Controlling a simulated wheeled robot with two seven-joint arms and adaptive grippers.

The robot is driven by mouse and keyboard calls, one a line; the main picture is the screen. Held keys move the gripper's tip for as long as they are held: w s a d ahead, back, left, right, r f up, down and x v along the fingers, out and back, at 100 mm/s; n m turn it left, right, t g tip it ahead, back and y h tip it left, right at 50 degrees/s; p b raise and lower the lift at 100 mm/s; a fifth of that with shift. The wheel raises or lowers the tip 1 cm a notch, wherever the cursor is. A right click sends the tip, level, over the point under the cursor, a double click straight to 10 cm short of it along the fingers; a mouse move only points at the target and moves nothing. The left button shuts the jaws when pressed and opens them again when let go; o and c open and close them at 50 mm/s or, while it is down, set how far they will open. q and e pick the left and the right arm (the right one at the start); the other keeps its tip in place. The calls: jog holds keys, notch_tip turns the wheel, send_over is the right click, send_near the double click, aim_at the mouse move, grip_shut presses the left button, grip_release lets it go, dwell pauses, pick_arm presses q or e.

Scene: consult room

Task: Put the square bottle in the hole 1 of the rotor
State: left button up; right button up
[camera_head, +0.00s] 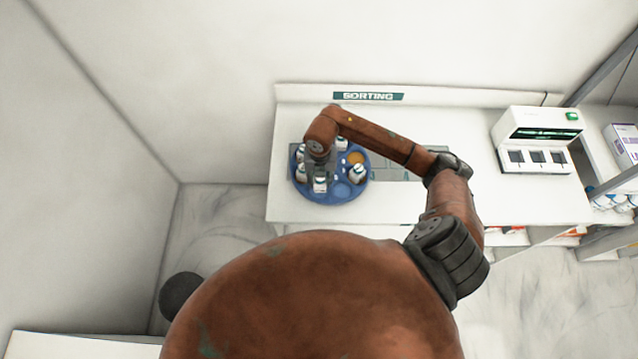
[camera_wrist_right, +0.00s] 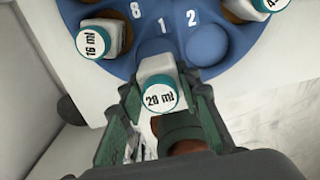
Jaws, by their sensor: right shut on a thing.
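The square bottle (camera_wrist_right: 160,95), white with a teal-edged cap reading 20 ml, is between the fingers of my right gripper (camera_wrist_right: 160,118). It overlaps the blue rotor (camera_wrist_right: 120,62) just below the printed 1. In the head view my right gripper (camera_head: 319,168) is low over the near left part of the rotor (camera_head: 330,198), partly covered by my arm. My left gripper is not in view.
A 16 ml bottle (camera_wrist_right: 100,38) stands left of the held one, and hole 2 (camera_wrist_right: 208,45) to its right is empty. Another bottle (camera_head: 358,174) stands at the rotor's right. A white device (camera_head: 537,140) stands at the table's right. The table (camera_head: 400,207) is clear in front.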

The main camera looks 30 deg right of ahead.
aim_at(319, 185)
jog(key=shift+w+f, duration=0.2)
jog(key=shift+f, duration=0.05)
notch_tip(319, 185, down, 3)
jog(key=shift+p, duration=0.65)
jog(key=shift+f, duration=0.1)
jog(key=shift+f, duration=0.15)
jog(key=o, duration=1.1)
